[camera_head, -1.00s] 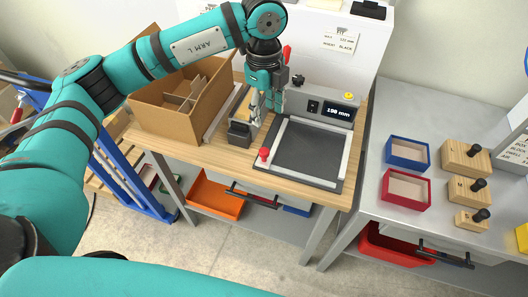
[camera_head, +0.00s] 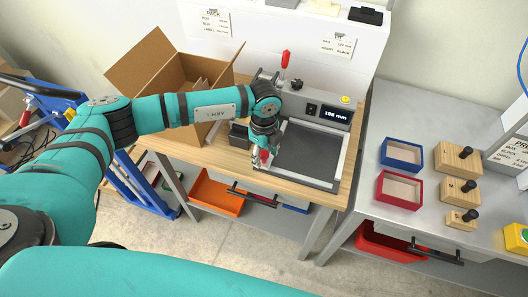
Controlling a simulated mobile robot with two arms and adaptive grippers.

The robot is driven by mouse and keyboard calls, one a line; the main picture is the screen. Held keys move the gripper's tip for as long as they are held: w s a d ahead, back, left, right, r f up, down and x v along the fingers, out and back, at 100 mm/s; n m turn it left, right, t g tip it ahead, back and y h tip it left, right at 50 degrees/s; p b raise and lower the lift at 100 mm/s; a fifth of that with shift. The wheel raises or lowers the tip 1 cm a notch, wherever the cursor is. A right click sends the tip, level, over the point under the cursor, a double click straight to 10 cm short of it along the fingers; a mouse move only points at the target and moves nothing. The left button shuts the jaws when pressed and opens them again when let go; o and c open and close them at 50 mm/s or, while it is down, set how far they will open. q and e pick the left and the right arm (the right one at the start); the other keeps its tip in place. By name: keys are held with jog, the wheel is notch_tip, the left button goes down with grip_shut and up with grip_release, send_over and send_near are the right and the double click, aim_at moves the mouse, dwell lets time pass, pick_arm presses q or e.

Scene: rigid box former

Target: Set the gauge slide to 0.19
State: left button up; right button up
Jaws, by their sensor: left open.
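The box former (camera_head: 320,112) stands on the wooden bench, with a dark bed in a pale frame. Its small display (camera_head: 335,115) shows a number in mm; the middle digit is too small to read surely. A red knob (camera_head: 264,155) sits at the front left corner of the frame, partly hidden by my gripper. My left gripper (camera_head: 261,160) points down at this knob, with its fingers open beside it. I cannot tell whether they touch it. My right gripper is not in view.
An open cardboard box (camera_head: 180,80) stands left of the former, with a dark block (camera_head: 239,136) between them. A red-tipped lever (camera_head: 286,59) rises behind. Blue (camera_head: 402,142) and red (camera_head: 378,190) trays and several wooden blocks with black knobs lie on the grey table at right.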

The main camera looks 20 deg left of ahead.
pick_arm(q)
jog(key=shift+f, duration=0.4)
jog(key=shift+c, duration=0.3)
grip_shut()
